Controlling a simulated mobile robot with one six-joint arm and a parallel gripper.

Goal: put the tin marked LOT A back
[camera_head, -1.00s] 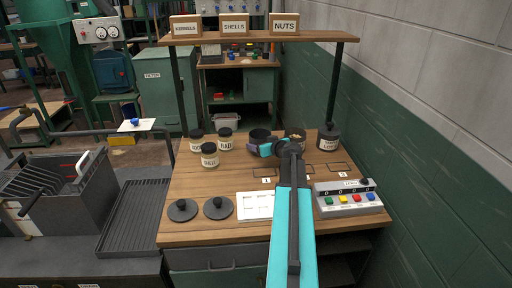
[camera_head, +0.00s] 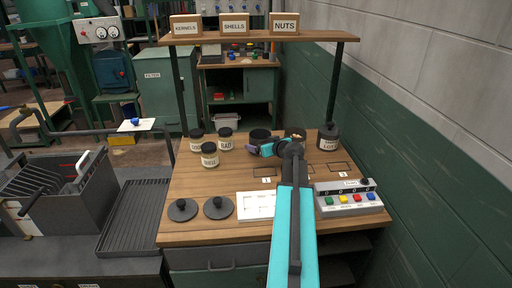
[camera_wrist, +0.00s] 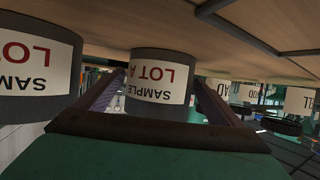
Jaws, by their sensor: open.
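The tin marked LOT A (camera_wrist: 160,78) stands between the two fingers of my gripper (camera_wrist: 158,98) in the wrist view, its label upside down there. The fingers are apart, on either side of the tin, with no clear grip on it. In the head view my gripper (camera_head: 258,148) reaches over the back of the wooden bench, at the near side of a dark tin (camera_head: 260,134), which seems to be LOT A. A second LOT tin (camera_wrist: 38,55) stands close beside it, its letter cut off. Part of that tin (camera_head: 296,132) shows behind my wrist.
Another dark LOT tin (camera_head: 328,138) stands at the back right. Jars (camera_head: 209,155) stand left of my gripper. Two dark lids (camera_head: 183,209), a white tray (camera_head: 256,206) and a button box (camera_head: 348,197) lie in front. Marked outlines (camera_head: 339,168) show on the bench (camera_head: 215,183).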

